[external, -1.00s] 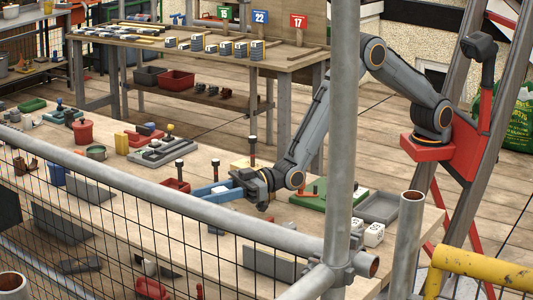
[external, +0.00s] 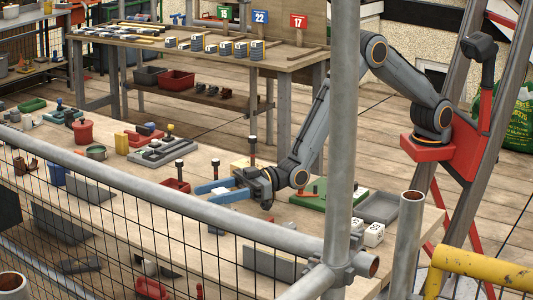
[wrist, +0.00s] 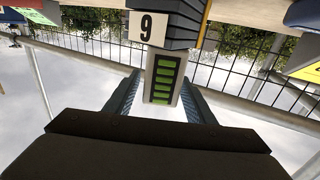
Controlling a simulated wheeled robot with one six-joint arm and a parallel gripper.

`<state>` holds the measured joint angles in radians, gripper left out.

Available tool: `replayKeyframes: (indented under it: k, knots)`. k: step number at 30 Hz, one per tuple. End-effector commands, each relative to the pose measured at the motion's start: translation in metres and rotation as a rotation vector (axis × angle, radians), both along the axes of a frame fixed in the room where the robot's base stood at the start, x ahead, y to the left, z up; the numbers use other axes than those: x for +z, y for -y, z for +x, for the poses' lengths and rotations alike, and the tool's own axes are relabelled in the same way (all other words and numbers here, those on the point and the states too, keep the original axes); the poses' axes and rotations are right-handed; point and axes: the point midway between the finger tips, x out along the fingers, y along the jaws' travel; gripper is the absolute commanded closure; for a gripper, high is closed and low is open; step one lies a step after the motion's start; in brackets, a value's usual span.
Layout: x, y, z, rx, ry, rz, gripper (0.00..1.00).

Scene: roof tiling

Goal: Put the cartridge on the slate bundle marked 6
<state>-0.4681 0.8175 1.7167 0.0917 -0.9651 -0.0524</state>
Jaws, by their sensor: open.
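The wrist view is upside down, with sky at the bottom. The bundle is largely hidden there.
The front bench (external: 130,205) holds a red bin (external: 175,185), a green board (external: 310,196), a grey tray (external: 380,207) and dark-topped upright posts near my gripper. Scaffold rails and mesh cross the foreground. A back bench (external: 150,40) carries several slate bundles and number signs.

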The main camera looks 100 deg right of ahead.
Motion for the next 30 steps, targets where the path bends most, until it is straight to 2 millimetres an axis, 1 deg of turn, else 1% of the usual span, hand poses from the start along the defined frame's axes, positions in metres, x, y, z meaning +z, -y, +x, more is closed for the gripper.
replayKeyframes:
  k: [1, 6, 9, 12, 16, 25, 28, 30]
  knots:
    - [0.000, 0.003, -0.008, 0.000, -0.001, 0.000, 0.50]
    - [0.000, 0.014, -0.034, 0.001, -0.001, 0.000, 0.50]
    - [0.000, 0.019, -0.046, 0.001, 0.000, 0.000, 0.50]
    - [-0.001, 0.022, -0.054, 0.000, -0.001, 0.000, 0.50]
    - [0.000, 0.024, -0.057, 0.000, 0.001, 0.000, 0.50]
    - [0.002, 0.025, -0.057, -0.001, 0.000, 0.002, 0.50]
    - [0.013, 0.030, -0.054, -0.008, -0.008, 0.012, 0.50]
    - [0.026, 0.037, -0.051, -0.017, -0.021, 0.025, 0.50]
